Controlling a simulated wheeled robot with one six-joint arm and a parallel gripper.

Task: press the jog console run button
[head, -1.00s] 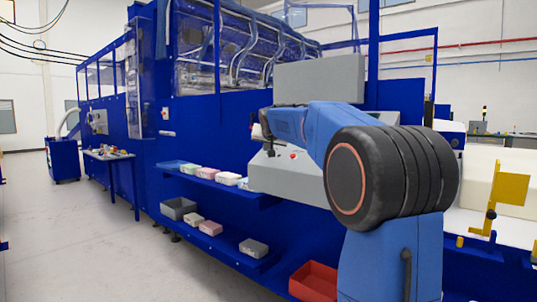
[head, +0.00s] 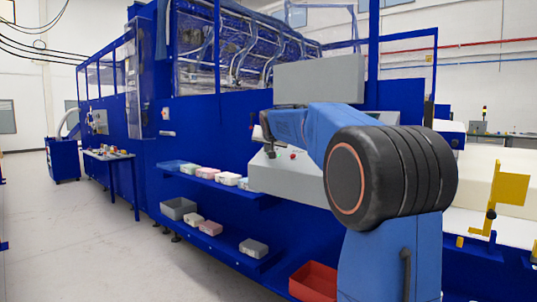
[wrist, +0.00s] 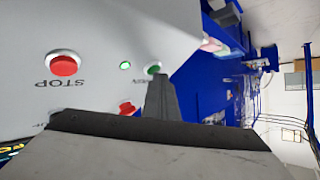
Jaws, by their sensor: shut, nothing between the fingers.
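The jog console (head: 283,180) is a grey sloped panel in the head view, and its face (wrist: 90,25) fills the upper left of the wrist view. The wrist view shows a red STOP button (wrist: 65,65), a small green lamp (wrist: 125,65) and the green run button (wrist: 153,68) with its label partly covered. Another red control (wrist: 127,107) is partly hidden by my gripper. My gripper (wrist: 160,80) is shut and empty, its tip overlapping the lower edge of the run button in the picture. I cannot tell whether it touches. In the head view my gripper (head: 266,138) is over the console's left part.
A grey box panel (head: 320,82) stands behind the console. Blue shelves hold several foam blocks (head: 207,173) and a grey bin (head: 179,208). A red bin (head: 314,281) is low in front. The floor (head: 90,240) at left is clear.

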